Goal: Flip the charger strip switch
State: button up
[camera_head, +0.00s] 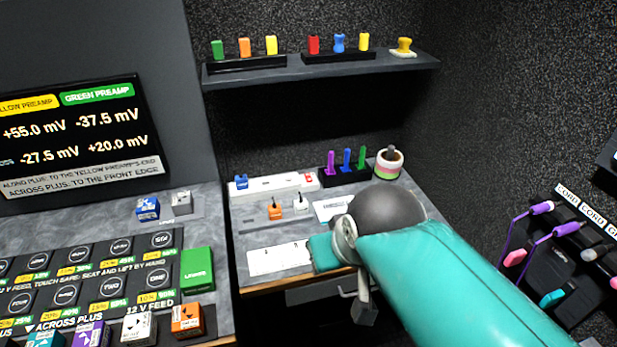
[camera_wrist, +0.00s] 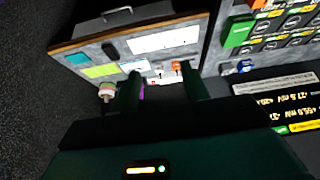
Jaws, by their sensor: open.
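The charger strip (camera_head: 275,187) is a long white bar lying along the back of the grey desk in the head view. A blue plug (camera_head: 241,182) sits at its left end and a small red switch (camera_head: 309,178) at its right end. I cannot tell which way the switch is tipped. In the wrist view my gripper (camera_wrist: 160,84) is open, with its two dark fingers apart and nothing seen held. A small part of the strip with red on it (camera_wrist: 154,82) shows between the fingers; the rest is hidden.
Orange (camera_head: 275,210) and white plugs stand in front of the strip. A black rack (camera_head: 345,174) with coloured sticks and a striped cup (camera_head: 388,163) stand to its right. A shelf (camera_head: 320,69) hangs above. A battery panel (camera_head: 85,262) is at left, hanging cords (camera_head: 567,229) at right.

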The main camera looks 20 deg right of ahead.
jog(key=shift+w, duration=0.15)
jog(key=c, duration=0.3)
jog(key=shift+t+h, duration=0.4)
jog(key=shift+t, duration=0.1)
jog(key=w, duration=0.3)
jog(key=w+d, duration=0.1)
jog(key=w, duration=0.6)
jog(key=shift+w+d+r, duration=0.15)
jog(key=shift+d+r, duration=0.15)
jog(key=shift+r, duration=0.05)
grip_shut()
jog(key=w+d+f+t, duration=0.1)
jog(key=w+d+f, duration=0.2)
jog(key=w, duration=0.8)
jog(key=w+d+f+t, duration=0.1)
jog(key=w+d+f, duration=0.2)
jog(key=w+f, duration=0.5)
jog(key=w+d+f+t, duration=0.2)
jog(key=w+d+f, duration=0.2)
jog(key=w, duration=1)
jog(key=shift+f, duration=0.85)
